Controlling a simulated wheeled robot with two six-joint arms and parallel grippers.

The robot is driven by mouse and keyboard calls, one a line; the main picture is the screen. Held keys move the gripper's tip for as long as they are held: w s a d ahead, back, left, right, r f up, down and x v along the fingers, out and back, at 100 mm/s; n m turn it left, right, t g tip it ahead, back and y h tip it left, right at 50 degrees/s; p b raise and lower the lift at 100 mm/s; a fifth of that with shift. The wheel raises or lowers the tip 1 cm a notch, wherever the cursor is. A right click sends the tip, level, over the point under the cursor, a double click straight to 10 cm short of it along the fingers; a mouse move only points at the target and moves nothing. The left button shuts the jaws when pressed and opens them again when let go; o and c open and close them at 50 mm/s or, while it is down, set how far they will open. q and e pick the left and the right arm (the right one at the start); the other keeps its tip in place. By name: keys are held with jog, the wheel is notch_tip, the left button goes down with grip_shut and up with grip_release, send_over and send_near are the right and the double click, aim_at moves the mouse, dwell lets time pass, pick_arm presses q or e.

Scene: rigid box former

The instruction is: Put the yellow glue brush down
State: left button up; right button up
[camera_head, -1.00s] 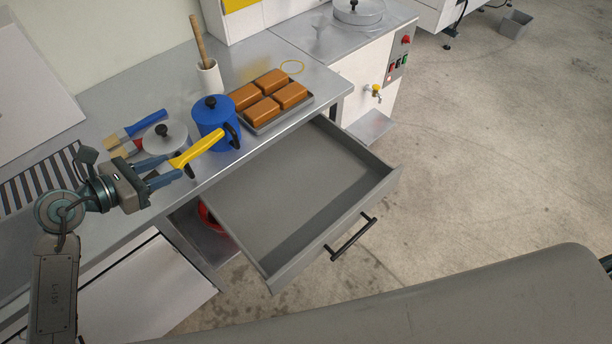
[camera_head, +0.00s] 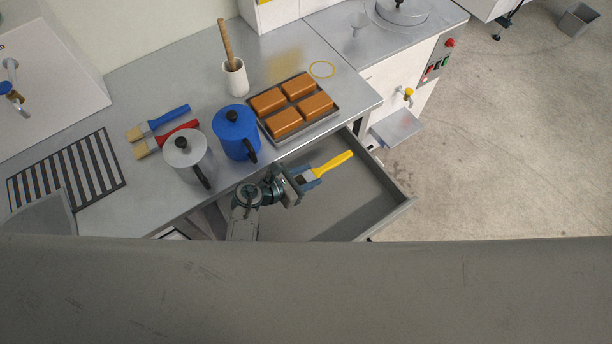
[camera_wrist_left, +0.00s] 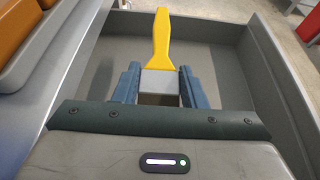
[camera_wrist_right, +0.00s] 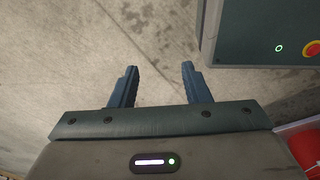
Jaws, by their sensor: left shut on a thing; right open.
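The yellow glue brush (camera_head: 334,163) is held by my left gripper (camera_head: 307,177), over the open grey drawer (camera_head: 386,209). The gripper is shut on the brush's pale ferrule end, and the yellow handle points away toward the upper right. In the left wrist view the yellow brush (camera_wrist_left: 161,45) sits between the two blue fingers (camera_wrist_left: 158,88), with the drawer floor behind it. Whether the brush touches the drawer floor I cannot tell. My right gripper (camera_wrist_right: 158,88) is open and empty above bare concrete floor.
The drawer looks otherwise empty.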

pick_arm(q)
jog(key=b, duration=0.5)
send_over(307, 196)
notch_tip(307, 196, down, 4)
jog(key=shift+s+f, duration=0.1)
jog(key=shift+f, duration=0.15)
jog(key=shift+w+f+b, duration=0.2)
jog(key=shift+f+b, duration=0.2)
jog(key=shift+f, duration=0.4)
jog(key=shift+f+b, duration=0.45)
jog(key=shift+f, duration=0.1)
notch_tip(307, 196, down, 2)
jog(key=shift+f+b, duration=0.1)
jog(key=shift+b, duration=0.95)
jog(key=shift+f, duration=0.2)
jog(key=shift+r, duration=0.1)
jog(key=o, duration=0.6)
jog(key=shift+f, duration=0.2)
jog(key=o, duration=0.4)
pick_arm(e)
notch_tip(307, 196, down, 9)
jog(key=s, duration=0.2)
jog(key=shift+s+a+f, duration=0.15)
jog(key=shift+s+a, duration=0.05)
jog(key=shift+s, duration=0.2)
